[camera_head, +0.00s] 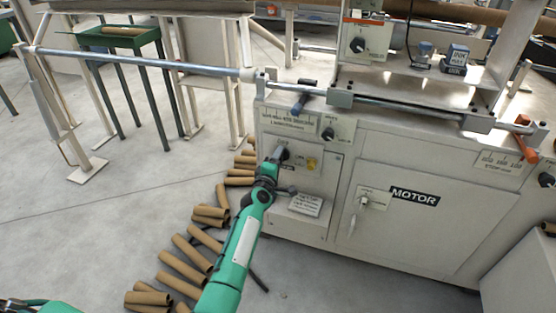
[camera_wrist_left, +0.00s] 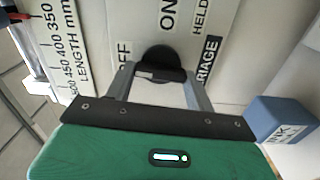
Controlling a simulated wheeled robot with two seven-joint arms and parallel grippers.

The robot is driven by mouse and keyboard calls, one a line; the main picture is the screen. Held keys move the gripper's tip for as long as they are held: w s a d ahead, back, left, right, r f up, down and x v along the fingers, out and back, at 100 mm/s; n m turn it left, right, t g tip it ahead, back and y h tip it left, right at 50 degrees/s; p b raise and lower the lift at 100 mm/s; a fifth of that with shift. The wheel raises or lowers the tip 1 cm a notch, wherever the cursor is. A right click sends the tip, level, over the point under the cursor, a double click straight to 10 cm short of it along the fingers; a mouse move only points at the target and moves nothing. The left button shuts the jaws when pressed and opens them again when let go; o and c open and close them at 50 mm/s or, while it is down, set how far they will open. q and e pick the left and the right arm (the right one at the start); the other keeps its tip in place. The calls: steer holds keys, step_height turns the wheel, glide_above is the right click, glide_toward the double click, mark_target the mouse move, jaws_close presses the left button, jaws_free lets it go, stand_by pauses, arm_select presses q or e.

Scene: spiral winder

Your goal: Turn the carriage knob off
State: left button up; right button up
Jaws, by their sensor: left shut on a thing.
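The carriage knob (camera_wrist_left: 160,62) is a round black knob on the pale machine panel. In the left wrist view, partly hidden words around it read ON, HELD, CARRIAGE and what looks like OFF. My left gripper (camera_wrist_left: 160,76) has its two grey fingers on either side of the knob's grip and is shut on it. In the head view, the left gripper (camera_head: 279,158) meets the panel at the knob (camera_head: 284,152), left of a yellow button (camera_head: 311,163). I cannot tell which mark the knob points to. My right gripper is not in view.
Another black knob (camera_head: 328,134) sits up and right. A small labelled ledge (camera_head: 305,205) is below the panel. The MOTOR door (camera_head: 405,215) is to the right. Cardboard tubes (camera_head: 184,267) lie on the floor beside my left arm. A blue block (camera_wrist_left: 280,118) is near the gripper's right.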

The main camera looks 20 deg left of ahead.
arm_select(q)
steer(key=shift+n, duration=0.5)
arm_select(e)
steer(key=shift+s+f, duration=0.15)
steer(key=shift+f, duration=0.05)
arm_select(q)
steer(key=o, duration=1)
steer(key=s+p, duration=0.1)
steer(key=s, duration=0.8)
steer(key=s+p, duration=0.1)
steer(key=s, duration=0.3)
steer(key=shift+s+a+p, duration=0.25)
steer(key=shift+s+p, duration=0.1)
steer(key=shift+s, duration=0.05)
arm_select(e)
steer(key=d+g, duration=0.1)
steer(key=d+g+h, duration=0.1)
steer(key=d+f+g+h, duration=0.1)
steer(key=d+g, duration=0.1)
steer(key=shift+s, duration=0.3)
